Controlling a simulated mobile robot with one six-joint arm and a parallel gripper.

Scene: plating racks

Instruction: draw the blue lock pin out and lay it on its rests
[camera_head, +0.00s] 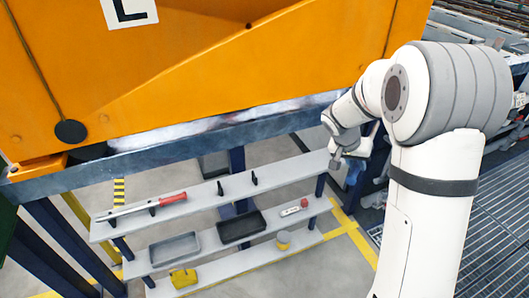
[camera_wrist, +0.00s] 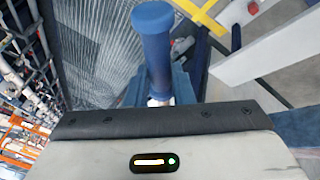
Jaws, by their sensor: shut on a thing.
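The blue lock pin (camera_wrist: 153,50) has a round blue handle, which stands out past my gripper's body in the wrist view. A short bright piece shows at the handle's lower end, beside blue metalwork. My gripper (camera_head: 340,160) is shut on the pin, at the right end of the blue beam in the head view. The fingertips are hidden in the wrist view, and I cannot tell how far the shaft sits in its hole. Two black rests (camera_head: 221,188) and (camera_head: 254,178) stand empty on the upper grey shelf.
A red-handled bar (camera_head: 172,198) lies on the upper shelf's left part. Lower shelves hold a grey tray (camera_head: 174,250), a black tray (camera_head: 241,227) and a yellow item (camera_head: 183,278). The orange body (camera_head: 200,70) and blue beam (camera_head: 180,151) hang over the shelves.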

